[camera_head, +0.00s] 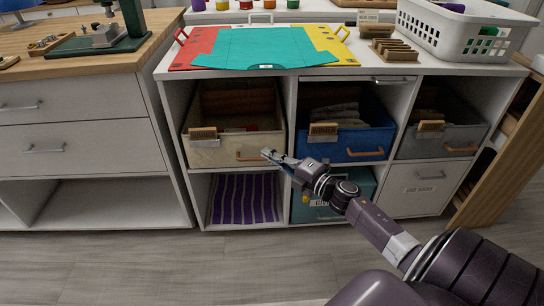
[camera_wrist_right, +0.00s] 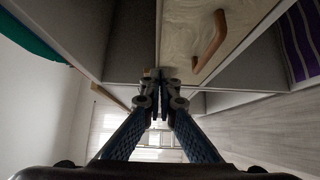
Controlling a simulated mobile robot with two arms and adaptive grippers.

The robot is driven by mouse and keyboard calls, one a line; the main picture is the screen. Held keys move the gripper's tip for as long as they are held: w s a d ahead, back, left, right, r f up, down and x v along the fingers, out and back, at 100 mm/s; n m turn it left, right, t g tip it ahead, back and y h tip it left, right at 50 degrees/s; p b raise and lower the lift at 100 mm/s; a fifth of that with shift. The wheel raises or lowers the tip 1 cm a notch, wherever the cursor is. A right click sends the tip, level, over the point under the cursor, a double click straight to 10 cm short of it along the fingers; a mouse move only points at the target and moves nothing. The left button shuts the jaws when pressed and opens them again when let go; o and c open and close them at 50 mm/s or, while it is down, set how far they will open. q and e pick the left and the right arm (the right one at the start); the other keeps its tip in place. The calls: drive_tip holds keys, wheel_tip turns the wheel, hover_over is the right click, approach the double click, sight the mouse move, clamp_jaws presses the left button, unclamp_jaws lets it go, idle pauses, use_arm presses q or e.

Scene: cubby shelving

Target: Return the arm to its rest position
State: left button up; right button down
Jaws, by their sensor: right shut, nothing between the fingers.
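My right arm reaches in from the lower right of the head view. Its gripper (camera_head: 268,155) is at the front of the cubby shelf, just beside the wooden handle (camera_head: 252,156) of the beige bin (camera_head: 215,153). In the right wrist view the gripper's two fingers (camera_wrist_right: 160,82) meet at their tips, shut with nothing held. The handle also shows there (camera_wrist_right: 209,41), to the right of the fingertips and apart from them. I cannot tell the exact depth gap in the head view. My left gripper is not in view.
A blue bin (camera_head: 342,143) and a grey bin (camera_head: 440,142) fill the other upper cubbies. Below are a purple striped cloth (camera_head: 243,196), a teal bin (camera_head: 357,183) and a white drawer front (camera_head: 420,192). A white basket (camera_head: 455,38) stands on top. Floor (camera_head: 150,262) at the left front is clear.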

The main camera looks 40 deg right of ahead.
drive_tip(key=shift+s+d, duration=0.1)
drive_tip(key=shift+s, duration=0.35)
